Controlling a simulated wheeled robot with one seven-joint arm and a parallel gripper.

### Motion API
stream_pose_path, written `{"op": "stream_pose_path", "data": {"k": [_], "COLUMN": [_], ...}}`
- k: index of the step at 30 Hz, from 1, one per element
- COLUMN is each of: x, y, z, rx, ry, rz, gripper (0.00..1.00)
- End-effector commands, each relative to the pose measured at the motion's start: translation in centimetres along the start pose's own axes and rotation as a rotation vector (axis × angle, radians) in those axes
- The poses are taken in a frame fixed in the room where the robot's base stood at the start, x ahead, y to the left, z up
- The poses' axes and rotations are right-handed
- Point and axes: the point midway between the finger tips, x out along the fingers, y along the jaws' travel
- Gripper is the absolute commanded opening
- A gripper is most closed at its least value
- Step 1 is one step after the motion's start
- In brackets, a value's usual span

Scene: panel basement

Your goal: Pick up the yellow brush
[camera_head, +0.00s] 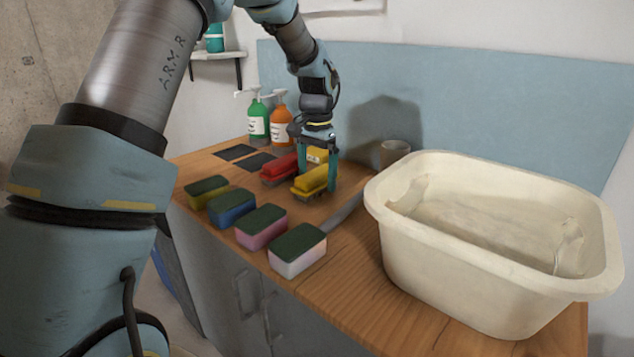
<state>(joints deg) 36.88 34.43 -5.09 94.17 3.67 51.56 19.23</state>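A yellow brush (309,181) with dark bristles lies on the wooden counter, in front of my gripper. A second yellow item (319,155) shows behind it, partly hidden by the gripper. My gripper (318,178) points down, its two teal fingers spread apart, low over the counter at the front yellow brush. The right finger reaches down by the brush's far right end; the left finger's tip is hidden behind the brush. I cannot tell whether either finger touches it. A red brush (279,168) lies just to the left.
Several sponges (261,227) line the counter's front left edge. Green (258,120) and orange (281,122) pump bottles stand at the back, near dark pads (235,152). A cream basin (440,235) fills the right side; a small cup (394,151) stands behind it.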

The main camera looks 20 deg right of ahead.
Motion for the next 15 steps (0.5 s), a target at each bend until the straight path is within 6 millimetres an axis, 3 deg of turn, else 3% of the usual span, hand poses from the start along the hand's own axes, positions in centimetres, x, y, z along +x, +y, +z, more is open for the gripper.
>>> {"op": "stream_pose_path", "data": {"k": [2, 15], "x": [-0.02, -0.05], "y": [0.0, 0.0], "z": [-0.01, -0.01], "rx": [0.0, 0.0], "ry": [0.0, 0.0], "rz": [0.0, 0.0], "gripper": [0.91, 0.41]}}
